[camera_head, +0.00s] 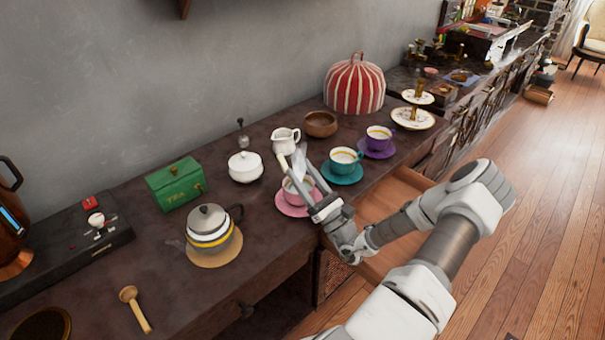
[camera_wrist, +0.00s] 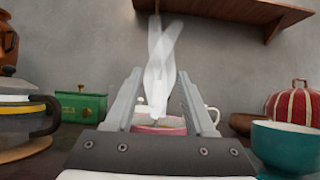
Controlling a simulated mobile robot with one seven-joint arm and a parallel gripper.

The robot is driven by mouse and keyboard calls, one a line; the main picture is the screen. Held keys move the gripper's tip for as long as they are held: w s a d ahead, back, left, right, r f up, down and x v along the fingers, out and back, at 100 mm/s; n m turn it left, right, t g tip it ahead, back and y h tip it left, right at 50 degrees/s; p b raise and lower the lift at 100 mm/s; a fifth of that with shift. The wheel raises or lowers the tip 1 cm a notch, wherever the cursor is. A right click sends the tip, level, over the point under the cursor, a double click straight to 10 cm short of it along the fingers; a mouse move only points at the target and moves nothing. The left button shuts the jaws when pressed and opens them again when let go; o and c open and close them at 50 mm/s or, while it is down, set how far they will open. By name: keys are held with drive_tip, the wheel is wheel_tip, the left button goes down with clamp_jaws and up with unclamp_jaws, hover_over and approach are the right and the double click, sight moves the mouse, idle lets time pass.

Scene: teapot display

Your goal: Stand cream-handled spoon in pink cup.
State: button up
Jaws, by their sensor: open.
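The pink cup (camera_head: 291,190) stands on its pink saucer (camera_head: 291,208) near the table's front edge; its rim also shows between my fingers in the wrist view (camera_wrist: 158,130). A cream handle (camera_head: 283,166) rises from the cup's far left side, tilted. A pale upright piece at the cup in the wrist view (camera_wrist: 161,104) looks like the same handle. The spoon's lower end is hidden, apparently inside the cup. My gripper (camera_head: 312,192) is open at the cup's right side, its fingers (camera_wrist: 160,88) apart and not visibly touching the handle. White steam rises above the cup.
A teal cup (camera_head: 344,158) and a purple cup (camera_head: 378,136) stand to the right. A white creamer (camera_head: 285,141) and white sugar bowl (camera_head: 244,168) are behind. A teapot (camera_head: 210,228) stands left, a wooden spoon (camera_head: 135,308) front left. An open drawer (camera_head: 385,210) lies below my arm.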

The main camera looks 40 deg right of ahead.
drive_tip(key=shift+r, duration=0.1)
drive_tip(key=s+d+r+p, duration=0.4)
drive_tip(key=s+d+r, duration=0.1)
drive_tip(key=s+r, duration=0.5)
drive_tip(key=shift+s+r, duration=0.25)
drive_tip(key=shift+r, duration=0.15)
drive_tip(key=shift+d, duration=0.1)
idle(0.6)
